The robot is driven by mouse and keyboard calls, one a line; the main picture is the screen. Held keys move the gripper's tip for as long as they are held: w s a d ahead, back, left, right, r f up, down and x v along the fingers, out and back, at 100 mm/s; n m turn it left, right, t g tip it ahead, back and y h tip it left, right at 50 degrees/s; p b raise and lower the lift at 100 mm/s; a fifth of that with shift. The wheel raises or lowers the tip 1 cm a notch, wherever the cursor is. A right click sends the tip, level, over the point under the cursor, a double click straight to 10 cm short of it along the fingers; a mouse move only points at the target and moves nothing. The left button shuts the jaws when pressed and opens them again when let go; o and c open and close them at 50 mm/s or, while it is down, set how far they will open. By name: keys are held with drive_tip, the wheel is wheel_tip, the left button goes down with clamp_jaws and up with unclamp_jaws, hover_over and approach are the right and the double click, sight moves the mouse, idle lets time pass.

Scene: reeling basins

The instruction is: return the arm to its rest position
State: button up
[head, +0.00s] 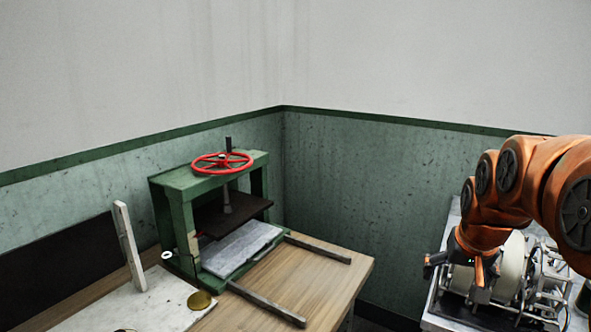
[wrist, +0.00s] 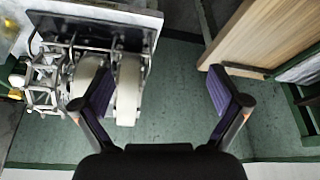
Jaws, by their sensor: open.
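My orange arm (head: 545,185) reaches in from the right edge of the head view and bends downward. My gripper (head: 457,267) hangs at its end, in front of a metal machine with pale rollers (head: 508,262). In the wrist view my gripper (wrist: 164,98) is open, with its two purple-padded fingers wide apart.
A green press (head: 175,215) with a red handwheel (head: 222,162) stands on a wooden table (head: 335,275) at left. A pale board (head: 130,305) lies at its front left. The machine's table (head: 440,310) is at right, with a gap between the tables. Walls meet behind.

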drive_tip(key=s+a+f+n+g+p, duration=0.1)
drive_tip(key=s+a+f+n+g, duration=0.1)
drive_tip(key=s+a, duration=0.6)
drive_tip(key=s+a+f+n+g+y+p, duration=0.1)
drive_tip(key=s+a+f+g, duration=0.3)
drive_tip(key=s+a, duration=0.5)
drive_tip(key=s+f+n, duration=0.1)
drive_tip(key=s+f, duration=0.1)
drive_tip(key=s, duration=0.5)
drive_tip(key=shift+s+f+y, duration=0.3)
drive_tip(key=shift+s+f, duration=0.1)
drive_tip(key=shift+a, duration=0.1)
